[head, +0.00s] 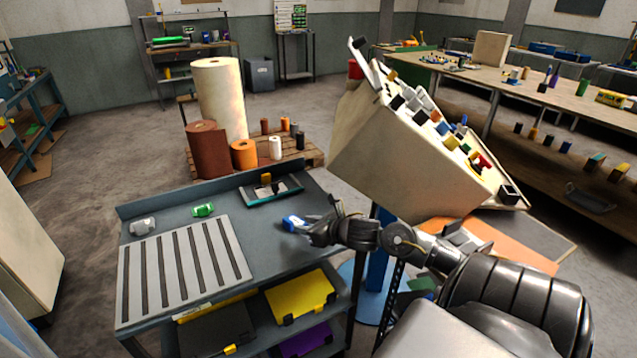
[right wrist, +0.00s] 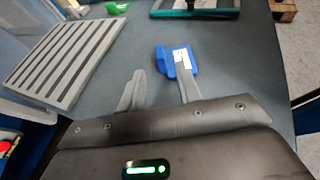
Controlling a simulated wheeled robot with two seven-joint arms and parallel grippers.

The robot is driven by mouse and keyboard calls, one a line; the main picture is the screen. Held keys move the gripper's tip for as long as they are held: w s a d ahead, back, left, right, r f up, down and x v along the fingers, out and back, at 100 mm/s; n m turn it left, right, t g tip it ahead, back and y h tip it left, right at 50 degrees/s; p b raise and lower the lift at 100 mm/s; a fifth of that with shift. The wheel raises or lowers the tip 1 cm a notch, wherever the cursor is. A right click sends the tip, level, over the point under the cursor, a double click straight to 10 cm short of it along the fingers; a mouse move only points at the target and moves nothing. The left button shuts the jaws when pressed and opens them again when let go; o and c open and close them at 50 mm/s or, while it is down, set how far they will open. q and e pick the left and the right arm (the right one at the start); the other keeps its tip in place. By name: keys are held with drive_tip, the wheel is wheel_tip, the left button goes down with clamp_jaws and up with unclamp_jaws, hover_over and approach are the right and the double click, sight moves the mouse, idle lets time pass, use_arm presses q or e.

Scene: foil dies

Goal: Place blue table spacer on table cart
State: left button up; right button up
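The blue table spacer (head: 292,222) with a white label appears to lie on the grey-blue top of the table cart (head: 262,235), near its right side. It also shows in the right wrist view (right wrist: 178,62). My right gripper (head: 306,229) is low over the cart's right edge, right beside the spacer. In the right wrist view its fingers (right wrist: 158,74) are spread apart with bare cart top between them. The right-hand finger's tip overlaps the spacer; I cannot tell whether they touch. My left gripper is not in view.
On the cart are a slotted grey plate (head: 185,270), a green piece (head: 204,210), a grey piece (head: 143,226) and a teal-edged tray (head: 272,191). A tilted beige bin rack (head: 400,155) stands close behind my right arm. The cart's middle is clear.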

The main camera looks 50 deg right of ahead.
drive_tip(key=shift+v, duration=2.55)
